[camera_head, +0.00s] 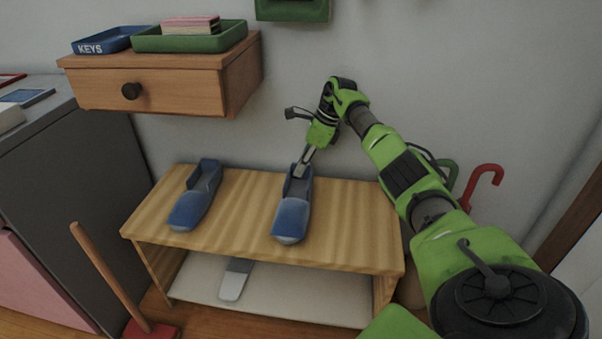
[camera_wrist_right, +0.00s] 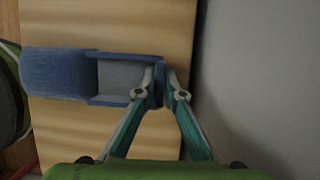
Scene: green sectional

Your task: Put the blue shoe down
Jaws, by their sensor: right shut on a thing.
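Two blue shoes are at the wooden bench (camera_head: 245,210). One blue shoe (camera_head: 195,195) stands on the left part of the top, apart from my grippers. The other blue shoe (camera_head: 292,217) is at the middle of the top, toe toward the front edge. My right gripper (camera_head: 301,170) is shut on the heel of this middle shoe. In the right wrist view the fingertips (camera_wrist_right: 166,95) pinch the heel wall of the blue shoe (camera_wrist_right: 60,73), one inside and one outside. The shoe looks level and at the bench top; I cannot tell whether its sole touches. My left gripper is not in view.
A wall drawer (camera_head: 165,80) with a blue KEYS tray (camera_head: 105,40) and a green tray (camera_head: 190,38) hangs above the bench. The wall is close behind the gripper. A red umbrella handle (camera_head: 485,176) stands at the right. The bench top right of the middle shoe is clear.

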